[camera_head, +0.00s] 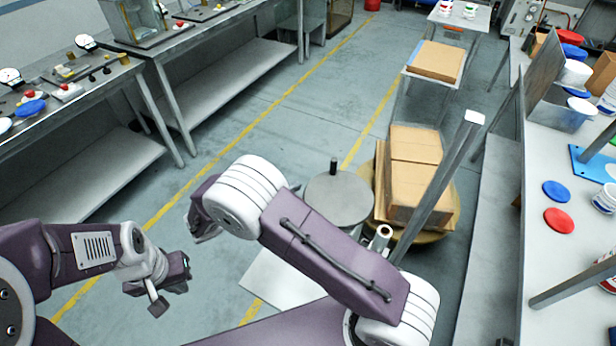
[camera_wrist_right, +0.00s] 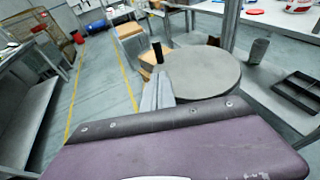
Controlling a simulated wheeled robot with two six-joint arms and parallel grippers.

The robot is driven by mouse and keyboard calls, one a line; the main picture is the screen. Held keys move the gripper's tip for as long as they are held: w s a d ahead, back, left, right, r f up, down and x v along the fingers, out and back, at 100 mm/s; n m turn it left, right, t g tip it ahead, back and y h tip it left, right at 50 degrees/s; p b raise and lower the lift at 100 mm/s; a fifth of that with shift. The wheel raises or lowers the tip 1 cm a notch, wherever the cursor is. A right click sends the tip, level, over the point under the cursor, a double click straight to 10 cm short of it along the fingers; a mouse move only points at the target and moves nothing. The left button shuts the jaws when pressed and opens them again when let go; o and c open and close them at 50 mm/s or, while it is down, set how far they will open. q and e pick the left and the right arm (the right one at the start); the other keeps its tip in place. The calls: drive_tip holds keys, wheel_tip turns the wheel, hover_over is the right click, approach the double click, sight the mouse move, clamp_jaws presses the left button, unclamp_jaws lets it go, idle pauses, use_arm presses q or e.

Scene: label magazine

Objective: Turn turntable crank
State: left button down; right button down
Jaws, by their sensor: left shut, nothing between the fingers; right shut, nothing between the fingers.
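The crank is a grey round disc (camera_head: 345,205) with an upright black handle (camera_head: 333,166) near its rim, seen in the head view beyond my right arm. In the right wrist view the disc (camera_wrist_right: 205,75) and black handle (camera_wrist_right: 157,53) lie just past my right gripper (camera_wrist_right: 158,82), whose pale fingers are shut and empty. The handle appears just beyond the fingertips; I cannot tell whether they touch. The turntable (camera_head: 447,226) is a round tan platform bearing cardboard boxes (camera_head: 412,165). My left gripper (camera_head: 157,302) is shut and empty over the floor at left.
A metal post (camera_head: 445,180) rises beside the turntable. A workbench (camera_head: 580,260) with lids and tubs runs along the right, and benches (camera_head: 130,75) line the left. Another boxed stand (camera_head: 436,62) is behind. The floor between has free room.

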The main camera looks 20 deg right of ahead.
sight(331, 168)
drive_tip(key=p+x, duration=0.1)
drive_tip(key=x, duration=0.7)
drive_tip(key=r+p+x, duration=0.1)
drive_tip(key=x, duration=0.3)
drive_tip(key=shift+w+d+p, duration=0.15)
drive_tip(key=shift+p, duration=0.15)
drive_tip(key=shift+w+d+f, duration=0.1)
drive_tip(key=shift+d, duration=0.1)
